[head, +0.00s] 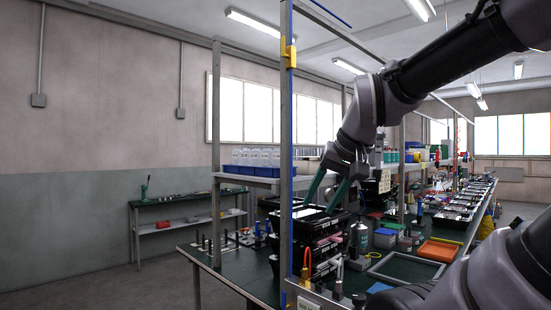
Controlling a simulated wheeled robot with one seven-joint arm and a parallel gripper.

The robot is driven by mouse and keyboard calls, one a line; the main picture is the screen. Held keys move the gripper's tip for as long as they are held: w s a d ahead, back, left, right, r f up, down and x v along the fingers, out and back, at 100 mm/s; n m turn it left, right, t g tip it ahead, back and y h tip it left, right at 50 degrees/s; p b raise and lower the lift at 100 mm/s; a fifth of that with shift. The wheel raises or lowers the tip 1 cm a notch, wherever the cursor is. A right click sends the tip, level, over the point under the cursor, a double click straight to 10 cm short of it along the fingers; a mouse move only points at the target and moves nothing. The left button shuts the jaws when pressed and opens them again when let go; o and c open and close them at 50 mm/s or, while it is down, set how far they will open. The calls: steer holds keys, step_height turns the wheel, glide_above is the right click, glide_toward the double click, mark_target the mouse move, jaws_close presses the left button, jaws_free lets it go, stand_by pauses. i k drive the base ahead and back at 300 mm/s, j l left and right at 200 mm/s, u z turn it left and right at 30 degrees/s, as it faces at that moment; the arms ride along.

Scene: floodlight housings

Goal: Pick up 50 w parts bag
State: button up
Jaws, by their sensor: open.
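My gripper (319,207) is open, its two green fingers pointing down over a stack of black bins (322,243) on the bench. The fingertips are close to the top bin, which holds something pale and flat (304,213). I cannot tell whether this is the 50 w parts bag, as no label is readable. I cannot tell whether the fingers touch it.
An upright post (285,150) stands just left of the gripper. A shelf (258,181) with white bottles is behind it. To the right on the bench are a spray can (359,238), an orange tray (438,250) and an empty grey frame (405,270).

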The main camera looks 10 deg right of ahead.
mark_target(256, 160)
steer(key=i+j+z, duration=0.15)
steer(key=i+j, duration=0.25)
steer(key=i+j+z, duration=0.15)
steer(key=i+j, duration=0.25)
steer(key=i+j+z, duration=0.15)
steer(key=i+j, duration=0.2)
steer(key=j, duration=0.15)
steer(key=i+j+z, duration=0.15)
steer(key=i+j, duration=0.2)
steer(key=j, duration=0.2)
